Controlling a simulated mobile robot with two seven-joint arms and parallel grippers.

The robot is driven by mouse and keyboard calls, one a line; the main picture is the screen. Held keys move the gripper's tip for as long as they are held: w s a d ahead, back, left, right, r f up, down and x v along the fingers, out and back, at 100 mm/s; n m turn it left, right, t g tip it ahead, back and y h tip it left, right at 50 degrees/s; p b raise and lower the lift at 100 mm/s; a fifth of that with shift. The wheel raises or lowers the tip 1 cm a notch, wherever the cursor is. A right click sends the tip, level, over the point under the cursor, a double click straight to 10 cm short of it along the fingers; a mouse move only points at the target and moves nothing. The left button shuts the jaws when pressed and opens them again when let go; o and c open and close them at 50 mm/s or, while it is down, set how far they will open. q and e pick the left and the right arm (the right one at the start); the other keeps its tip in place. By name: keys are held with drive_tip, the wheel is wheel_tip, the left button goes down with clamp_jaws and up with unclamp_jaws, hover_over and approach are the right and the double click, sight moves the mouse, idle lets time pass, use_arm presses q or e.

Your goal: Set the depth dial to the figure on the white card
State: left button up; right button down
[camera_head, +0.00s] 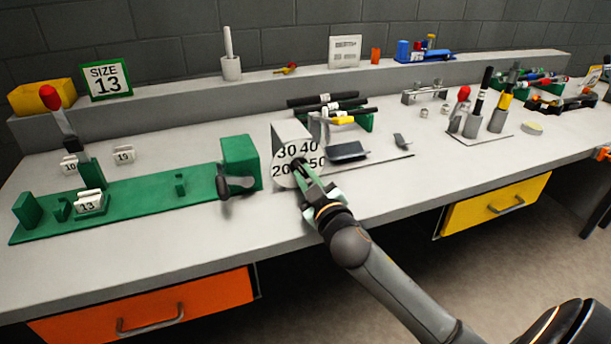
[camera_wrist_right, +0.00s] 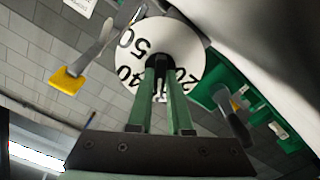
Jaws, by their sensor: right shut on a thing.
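The depth dial (camera_head: 289,160) is a white disc on the front of a grey block, marked 20, 30, 40 and 50. In the right wrist view the dial (camera_wrist_right: 168,38) shows 50 and 40 on the left and part of 20 on the right. My right gripper (camera_head: 304,172) is at the dial's middle, its green fingers shut on the dark knob, also seen in the wrist view (camera_wrist_right: 158,68). The fingers hide the lower face and any pointer. A white card (camera_head: 345,51) stands on the back ledge; its print is too small to read. My left gripper is not in view.
A green-edged card (camera_head: 106,80) reads SIZE 13. Left of the dial is a green fixture (camera_head: 150,196) with a dark-handled block. A black tray (camera_head: 347,152) lies right of the dial, and tool holders (camera_head: 480,124) stand farther right. The bench front is clear.

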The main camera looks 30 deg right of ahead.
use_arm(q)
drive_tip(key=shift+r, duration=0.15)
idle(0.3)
use_arm(e)
drive_tip(key=shift+n+p, duration=0.8)
drive_tip(key=shift+p, duration=0.05)
drive_tip(key=shift+r+n+p, duration=0.1)
drive_tip(key=shift+n+p, duration=0.85)
drive_tip(key=shift+n, duration=0.25)
drive_tip(key=n+p, duration=0.3)
drive_tip(key=n, duration=0.2)
drive_tip(key=n+p, duration=0.1)
drive_tip(key=n, duration=0.1)
drive_tip(key=shift+f+n, duration=0.2)
drive_tip(key=shift+n, duration=0.5)
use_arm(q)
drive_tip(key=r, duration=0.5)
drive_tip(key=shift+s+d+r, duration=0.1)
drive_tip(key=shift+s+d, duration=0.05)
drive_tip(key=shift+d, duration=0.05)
use_arm(e)
drive_tip(key=shift+n, duration=0.3)
